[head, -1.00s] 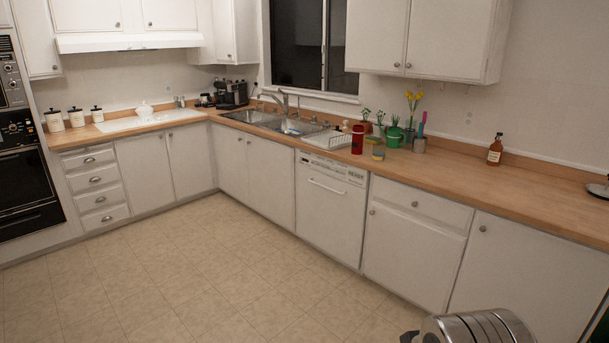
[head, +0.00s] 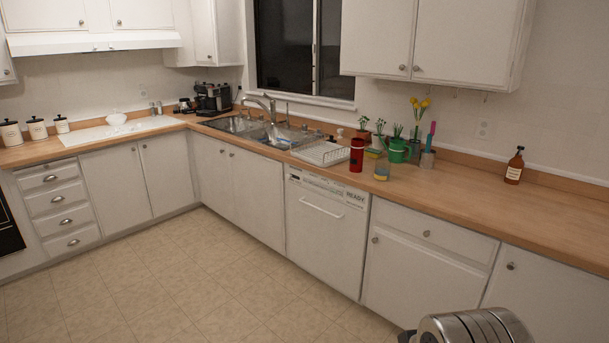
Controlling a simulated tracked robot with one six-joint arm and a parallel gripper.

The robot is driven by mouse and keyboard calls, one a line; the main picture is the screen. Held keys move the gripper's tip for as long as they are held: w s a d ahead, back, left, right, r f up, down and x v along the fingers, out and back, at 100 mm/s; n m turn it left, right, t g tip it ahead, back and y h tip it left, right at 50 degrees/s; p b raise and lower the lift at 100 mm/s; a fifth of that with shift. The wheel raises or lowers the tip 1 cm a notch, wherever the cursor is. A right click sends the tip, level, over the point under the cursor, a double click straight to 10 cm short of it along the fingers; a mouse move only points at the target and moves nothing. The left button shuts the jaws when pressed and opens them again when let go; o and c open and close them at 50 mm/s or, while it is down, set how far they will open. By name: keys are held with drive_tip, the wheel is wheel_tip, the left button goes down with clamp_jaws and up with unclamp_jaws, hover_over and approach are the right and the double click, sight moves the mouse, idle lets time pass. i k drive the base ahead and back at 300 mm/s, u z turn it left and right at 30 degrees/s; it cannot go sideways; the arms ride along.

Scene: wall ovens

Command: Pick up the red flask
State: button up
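The red flask (head: 357,154) stands upright on the wooden counter (head: 470,192), above the dishwasher and near the counter's front edge. It is a tall red cylinder. A sponge-topped glass (head: 382,169) stands just to its right, and a white dish rack (head: 322,152) is just to its left. A metallic ribbed part of my own body shows at the bottom right. My gripper is not in view.
Behind the flask are a green watering can (head: 398,150), potted plants and a cup with brushes (head: 427,158). A brown bottle (head: 514,166) stands farther right. The sink (head: 262,135) is left. The tiled floor (head: 190,270) is clear before the cabinets.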

sight(357, 143)
drive_tip(key=i, duration=3.45)
drive_tip(key=u, duration=0.55)
